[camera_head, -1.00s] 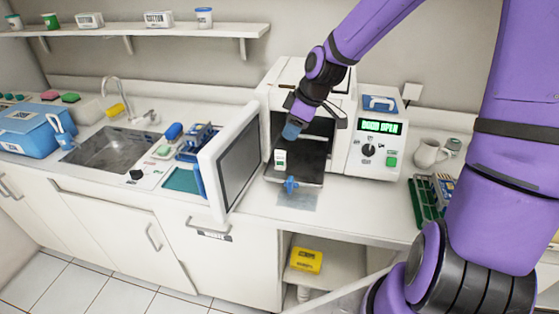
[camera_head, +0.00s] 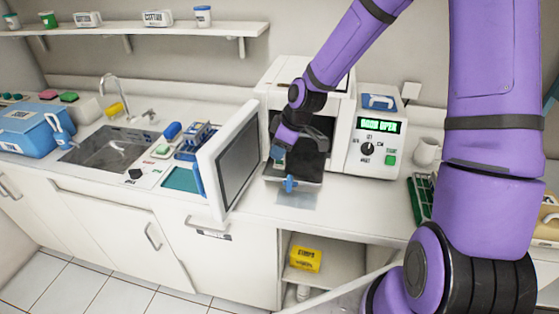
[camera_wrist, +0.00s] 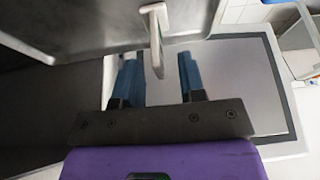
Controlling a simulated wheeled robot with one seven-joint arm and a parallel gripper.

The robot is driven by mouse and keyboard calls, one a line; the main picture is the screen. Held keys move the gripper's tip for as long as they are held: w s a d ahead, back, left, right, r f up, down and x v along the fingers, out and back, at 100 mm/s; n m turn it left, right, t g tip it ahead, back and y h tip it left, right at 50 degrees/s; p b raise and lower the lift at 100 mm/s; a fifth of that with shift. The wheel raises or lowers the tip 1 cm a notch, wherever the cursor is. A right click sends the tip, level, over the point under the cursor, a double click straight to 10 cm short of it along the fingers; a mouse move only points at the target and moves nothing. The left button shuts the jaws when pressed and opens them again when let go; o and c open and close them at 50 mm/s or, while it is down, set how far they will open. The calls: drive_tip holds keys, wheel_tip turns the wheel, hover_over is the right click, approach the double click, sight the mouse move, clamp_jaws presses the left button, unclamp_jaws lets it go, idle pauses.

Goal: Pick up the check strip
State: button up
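The check strip looks like the thin white upright piece (camera_wrist: 154,22) in the wrist view. It stands just beyond my gripper's fingertips, near the middle of the gap between them. My gripper (camera_wrist: 158,62) is open, with its two blue fingers apart and nothing clasped between them. In the head view my gripper (camera_head: 278,154) is low over the dark tray (camera_head: 296,177) in front of the open sterilizer chamber. The arm and gripper hide the strip in the head view.
The sterilizer (camera_head: 380,150) has its thick door (camera_head: 238,160) swung open at the left of the tray. A mug (camera_head: 427,151) and green rack (camera_head: 422,198) stand at right. The counter before the tray is mostly clear.

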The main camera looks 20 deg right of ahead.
drive_tip(key=shift+x, duration=1.3)
clamp_jaws()
wheel_tip(320, 180, up, 10)
drive_tip(key=shift+r, duration=0.1)
